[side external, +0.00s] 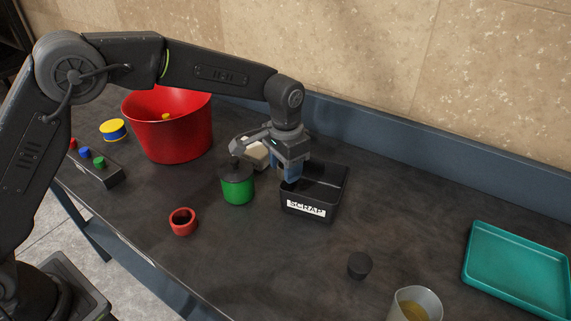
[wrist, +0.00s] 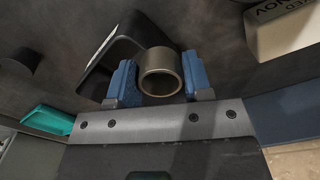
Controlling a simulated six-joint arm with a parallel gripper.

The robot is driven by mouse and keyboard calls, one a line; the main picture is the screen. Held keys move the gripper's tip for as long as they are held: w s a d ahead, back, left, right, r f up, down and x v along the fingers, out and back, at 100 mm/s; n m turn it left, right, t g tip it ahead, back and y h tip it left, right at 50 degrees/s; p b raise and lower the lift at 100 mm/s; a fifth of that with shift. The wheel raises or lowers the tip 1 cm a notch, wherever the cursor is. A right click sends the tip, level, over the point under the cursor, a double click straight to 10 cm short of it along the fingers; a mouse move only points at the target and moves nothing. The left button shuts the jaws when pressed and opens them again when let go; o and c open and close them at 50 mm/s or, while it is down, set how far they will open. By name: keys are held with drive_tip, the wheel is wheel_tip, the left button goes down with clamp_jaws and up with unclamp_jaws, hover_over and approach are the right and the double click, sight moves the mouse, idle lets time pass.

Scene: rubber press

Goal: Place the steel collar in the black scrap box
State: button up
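The steel collar (wrist: 158,60) is a short grey metal ring, seen in the wrist view between the two blue fingers of my gripper (wrist: 158,84), which touch it on both sides. In the side view my gripper (side external: 291,174) points down at the left part of the black scrap box (side external: 333,209), and the collar is hidden there. The box is open-topped with a white SCRAP label on its front. It also shows behind the collar in the wrist view (wrist: 145,22). I cannot tell the exact height of the collar above the box.
A green cylinder with a dark top (side external: 238,190) stands just left of the box, with a pale block (side external: 256,155) behind it. A red ring (side external: 183,222), black plug (side external: 360,265), beaker (side external: 415,304), teal tray (side external: 520,268), red bucket (side external: 168,135) and button box (side external: 98,172) stand around.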

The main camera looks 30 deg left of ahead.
drive_tip(key=o, duration=0.3)
drive_tip(key=s+a+r+n+t, duration=0.1)
drive_tip(key=s+a+r, duration=0.1)
drive_tip(key=r, duration=0.7)
drive_tip(key=s+a+r, duration=0.2)
drive_tip(key=r, duration=0.6)
drive_tip(key=s+a+r+n+t, duration=0.1)
drive_tip(key=s+a+r+t, duration=0.15)
drive_tip(key=s+a, duration=0.5)
drive_tip(key=s+a+f+n+t, duration=0.1)
drive_tip(key=s+a+f, duration=0.1)
drive_tip(key=s, duration=0.6)
drive_tip(key=s+a+f+n+t, duration=0.1)
drive_tip(key=s+f, duration=0.2)
drive_tip(key=s, duration=0.6)
drive_tip(key=shift+a+f+n, duration=0.2)
drive_tip(key=shift+a+n, duration=0.1)
drive_tip(key=shift+a, duration=0.05)
